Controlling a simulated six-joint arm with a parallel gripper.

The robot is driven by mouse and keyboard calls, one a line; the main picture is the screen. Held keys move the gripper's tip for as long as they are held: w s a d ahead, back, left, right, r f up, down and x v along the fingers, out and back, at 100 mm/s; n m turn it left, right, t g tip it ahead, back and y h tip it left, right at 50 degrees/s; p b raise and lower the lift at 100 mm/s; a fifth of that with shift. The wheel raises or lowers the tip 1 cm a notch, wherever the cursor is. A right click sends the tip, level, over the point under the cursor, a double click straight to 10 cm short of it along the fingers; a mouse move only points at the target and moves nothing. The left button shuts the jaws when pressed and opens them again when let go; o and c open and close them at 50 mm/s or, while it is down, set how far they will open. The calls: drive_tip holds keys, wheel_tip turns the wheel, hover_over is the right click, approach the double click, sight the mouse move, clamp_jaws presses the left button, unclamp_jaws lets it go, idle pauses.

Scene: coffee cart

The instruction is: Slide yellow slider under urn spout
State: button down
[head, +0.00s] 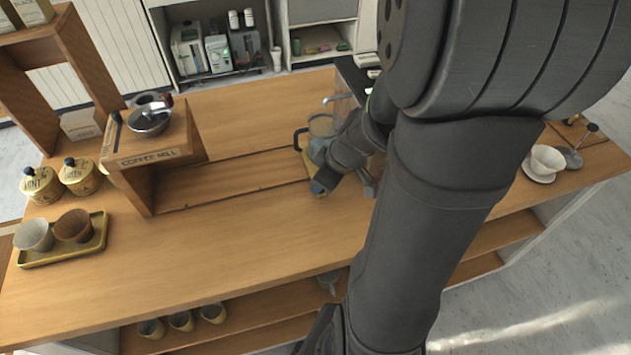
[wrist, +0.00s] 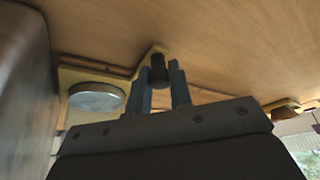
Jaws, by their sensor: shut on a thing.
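The yellow slider (head: 306,166) lies on the wooden counter at the middle, mostly hidden by my wrist in the head view. In the wrist view its yellow plate (wrist: 67,78) runs along a slot, with a dark upright knob (wrist: 158,68) at one end. My gripper (wrist: 164,80) is shut on this knob, one finger on each side. It shows small and partly covered in the head view. A glass vessel (head: 325,124) with a black handle is behind my gripper. A round metal disc (wrist: 97,97) is by the slider.
A coffee mill (head: 150,122) on a wooden stand is left of the slot. A tray (head: 62,252) with two cups is at the left front. A white dripper cup (head: 547,160) is at the right. The front counter is clear.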

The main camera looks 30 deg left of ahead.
drive_tip(key=shift+w+d, duration=0.15)
drive_tip(key=shift+w, duration=0.05)
drive_tip(key=c, duration=1.3)
unclamp_jaws()
drive_tip(key=v, duration=1.7)
drive_tip(key=shift+r, duration=0.25)
drive_tip(key=shift+f, duration=0.1)
drive_tip(key=x, duration=1.7)
drive_tip(key=shift+f, duration=0.15)
